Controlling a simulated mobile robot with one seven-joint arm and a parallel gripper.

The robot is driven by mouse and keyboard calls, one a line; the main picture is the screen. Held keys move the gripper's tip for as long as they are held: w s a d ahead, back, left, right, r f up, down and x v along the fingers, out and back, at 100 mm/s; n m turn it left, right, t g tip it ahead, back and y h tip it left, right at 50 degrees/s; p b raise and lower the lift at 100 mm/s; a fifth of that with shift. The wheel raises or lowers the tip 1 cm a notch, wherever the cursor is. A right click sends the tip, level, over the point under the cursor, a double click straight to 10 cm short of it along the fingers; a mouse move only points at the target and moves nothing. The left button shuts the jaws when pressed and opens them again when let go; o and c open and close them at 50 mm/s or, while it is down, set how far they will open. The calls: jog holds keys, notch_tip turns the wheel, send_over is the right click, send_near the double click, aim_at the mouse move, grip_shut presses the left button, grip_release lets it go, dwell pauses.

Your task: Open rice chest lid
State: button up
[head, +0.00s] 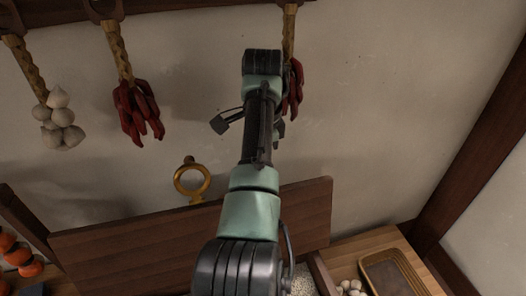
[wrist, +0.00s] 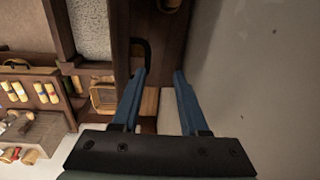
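The rice chest lid (head: 130,250) is a dark brown wooden panel. It stands raised, close to the back wall, in the head view. Pale rice (head: 302,280) shows in the chest just right of my arm, and speckled grain (wrist: 90,28) shows at the upper left of the wrist view. In the wrist view a dark wooden panel (wrist: 172,45), likely the lid, has a black curved handle (wrist: 148,48) near the left fingertip. My gripper (wrist: 160,73) is open, with nothing between its blue fingers.
A brass ring (head: 178,185) shows just above the lid's edge. Garlic (head: 58,120) and red chillies (head: 138,110) hang from the back wall. A tray (head: 392,272) and white bulbs (head: 350,287) are at lower right, orange produce (head: 20,255) at lower left.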

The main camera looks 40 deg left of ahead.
notch_tip(320, 180, up, 6)
jog(key=p, duration=0.3)
jog(key=shift+s+d+p, duration=0.25)
jog(key=shift+d+p, duration=0.1)
jog(key=shift+p, duration=0.05)
